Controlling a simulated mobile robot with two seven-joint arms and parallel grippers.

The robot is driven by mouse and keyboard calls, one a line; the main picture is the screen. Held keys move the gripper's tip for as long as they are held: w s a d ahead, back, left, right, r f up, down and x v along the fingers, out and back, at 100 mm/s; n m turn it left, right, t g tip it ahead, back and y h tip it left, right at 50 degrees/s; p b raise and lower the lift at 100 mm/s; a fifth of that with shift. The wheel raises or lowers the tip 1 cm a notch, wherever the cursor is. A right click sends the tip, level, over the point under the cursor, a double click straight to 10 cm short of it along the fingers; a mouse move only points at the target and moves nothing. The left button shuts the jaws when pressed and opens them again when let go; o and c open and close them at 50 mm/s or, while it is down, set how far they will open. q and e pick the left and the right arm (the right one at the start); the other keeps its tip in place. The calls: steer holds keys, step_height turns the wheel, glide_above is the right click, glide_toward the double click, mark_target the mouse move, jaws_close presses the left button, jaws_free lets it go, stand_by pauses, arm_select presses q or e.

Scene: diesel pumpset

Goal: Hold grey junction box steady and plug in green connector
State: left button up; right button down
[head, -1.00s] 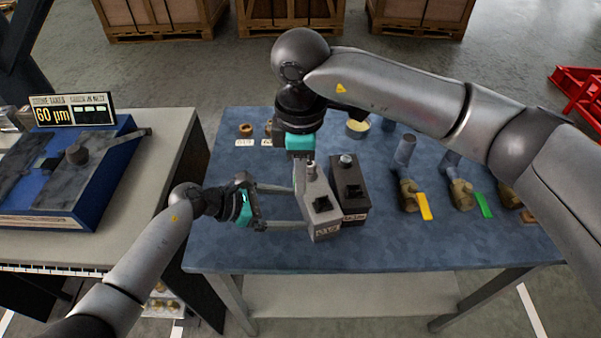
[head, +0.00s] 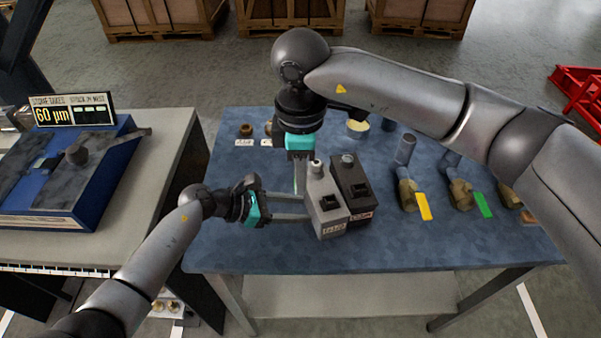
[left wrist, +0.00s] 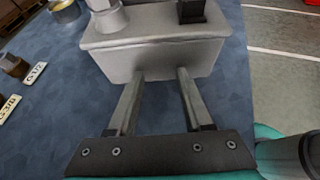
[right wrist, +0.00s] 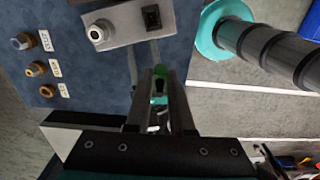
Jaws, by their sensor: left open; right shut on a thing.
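The grey junction box (head: 324,206) stands on the blue table, with a round pale fitting at its far end and a black switch near its front. It also shows in the left wrist view (left wrist: 155,58) and right wrist view (right wrist: 126,22). My left gripper (head: 309,206) is open, its two fingers pointing at the box's left side; the tips are at or very near that wall. My right gripper (right wrist: 160,72) is shut on the green connector (right wrist: 161,70), left of the box. In the head view the connector is mostly hidden, with a thin green strip showing.
A dark box (head: 352,183) stands close along the grey box's right side. Pipe valves with yellow (head: 424,206) and green (head: 483,204) handles are further right. Small brass fittings with labels (head: 244,142) lie at the back left. The table's front is clear.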

arm_select(q)
jaws_close()
stand_by(0.3)
steer(key=o, duration=0.8)
jaws_free()
steer(key=shift+a+r, duration=0.2)
steer(key=shift+a, duration=0.05)
steer(key=shift+c, duration=1.2)
steer(key=shift+t+h, duration=0.3)
steer(key=a+r, duration=0.1)
steer(key=r, duration=0.1)
steer(key=s+a+r, duration=0.2)
steer(key=a+r, duration=0.1)
steer(key=shift+r, duration=0.3)
steer(key=c, duration=0.4)
glide_toward(334, 199)
steer(key=shift+h, duration=0.3)
steer(key=x, duration=0.6)
steer(key=shift+w+d+f, duration=0.15)
steer(key=shift+f, duration=0.25)
